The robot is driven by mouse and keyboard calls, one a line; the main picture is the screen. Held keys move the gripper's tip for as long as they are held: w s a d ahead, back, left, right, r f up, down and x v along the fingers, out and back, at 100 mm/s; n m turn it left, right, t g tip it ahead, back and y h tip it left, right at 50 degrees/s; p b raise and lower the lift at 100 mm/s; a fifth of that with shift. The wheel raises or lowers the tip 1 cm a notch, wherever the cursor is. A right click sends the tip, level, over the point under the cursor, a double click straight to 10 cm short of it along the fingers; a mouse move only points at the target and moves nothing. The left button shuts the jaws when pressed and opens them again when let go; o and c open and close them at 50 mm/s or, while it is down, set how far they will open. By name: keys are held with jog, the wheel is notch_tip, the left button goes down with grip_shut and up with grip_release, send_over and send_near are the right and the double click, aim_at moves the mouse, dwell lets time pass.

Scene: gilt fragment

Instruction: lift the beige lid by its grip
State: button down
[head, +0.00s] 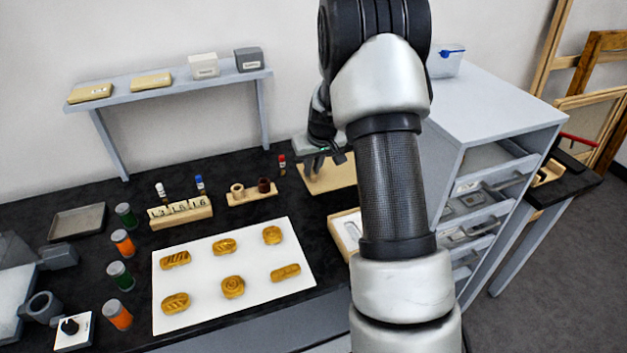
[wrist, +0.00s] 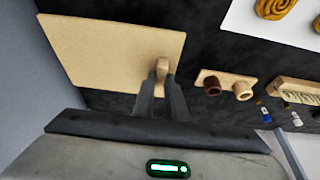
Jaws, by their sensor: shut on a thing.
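The beige lid (wrist: 105,55) is a flat, roughly rectangular panel, at the upper left of the wrist view. Its small upright grip (wrist: 162,68) stands near the panel's right edge. My gripper (wrist: 162,82) is shut on this grip, with the two dark fingers on either side of it. In the head view the lid (head: 338,178) lies behind my arm, which hides its right part. My gripper (head: 317,165) is over its left part in that view. I cannot tell whether the lid rests on something or hangs clear.
A beige open box (head: 344,222) is partly behind my arm. A wooden holder (head: 252,197) with two small cups is left of the lid. A white sheet (head: 205,290) bears several gilt pieces. A grey drawer cabinet (head: 495,120) stands at right, a raised shelf (head: 180,87) at back.

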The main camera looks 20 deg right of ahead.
notch_tip(320, 180, up, 10)
jog(key=p, duration=0.3)
jog(key=shift+f, duration=0.1)
dwell(0.4)
